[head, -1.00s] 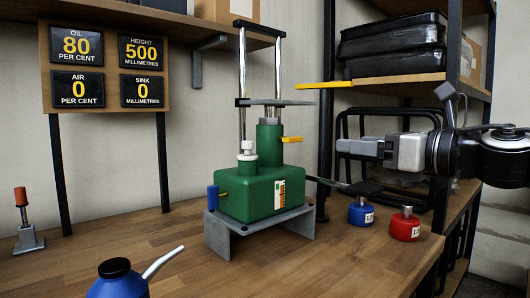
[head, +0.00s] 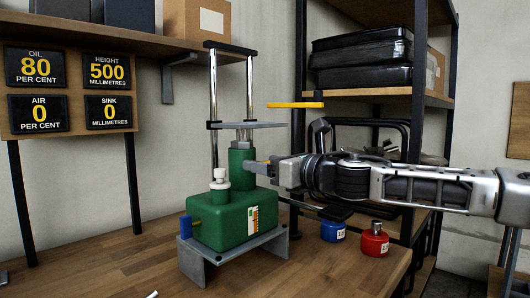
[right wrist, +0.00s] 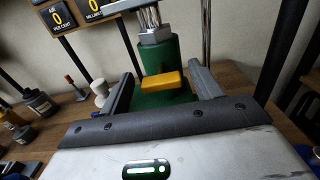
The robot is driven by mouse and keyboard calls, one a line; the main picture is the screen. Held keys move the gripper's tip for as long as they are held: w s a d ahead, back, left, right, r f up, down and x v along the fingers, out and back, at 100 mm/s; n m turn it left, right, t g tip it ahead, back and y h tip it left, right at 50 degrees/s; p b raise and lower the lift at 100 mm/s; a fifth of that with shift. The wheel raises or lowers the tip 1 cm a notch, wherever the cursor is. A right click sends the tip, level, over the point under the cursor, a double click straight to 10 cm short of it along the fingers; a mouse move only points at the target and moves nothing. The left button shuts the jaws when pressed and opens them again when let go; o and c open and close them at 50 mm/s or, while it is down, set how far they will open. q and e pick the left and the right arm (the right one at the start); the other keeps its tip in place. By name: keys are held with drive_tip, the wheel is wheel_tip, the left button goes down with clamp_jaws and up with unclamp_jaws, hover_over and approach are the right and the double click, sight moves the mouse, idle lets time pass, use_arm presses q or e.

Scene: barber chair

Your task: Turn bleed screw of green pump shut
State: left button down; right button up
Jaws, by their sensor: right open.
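The green pump (head: 232,224) stands on a grey metal bracket (head: 262,242) on the wooden bench. A yellow tab (right wrist: 162,84), which looks like the bleed screw, sticks out from its green upright cylinder (head: 241,160). In the head view it is mostly hidden by my right gripper (head: 258,168). That gripper reaches in from the right at cylinder height. In the right wrist view its fingers (right wrist: 160,74) are apart, one on each side of the yellow tab, with visible gaps. It holds nothing. My left gripper is not in view.
A blue handle (head: 186,226) sits at the pump's left. A yellow bar (head: 295,105) is above the gripper. Signs (head: 66,88) read oil 80, air 0.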

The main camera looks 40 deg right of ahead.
drive_tip(key=shift+w, duration=0.4)
drive_tip(key=c, duration=1)
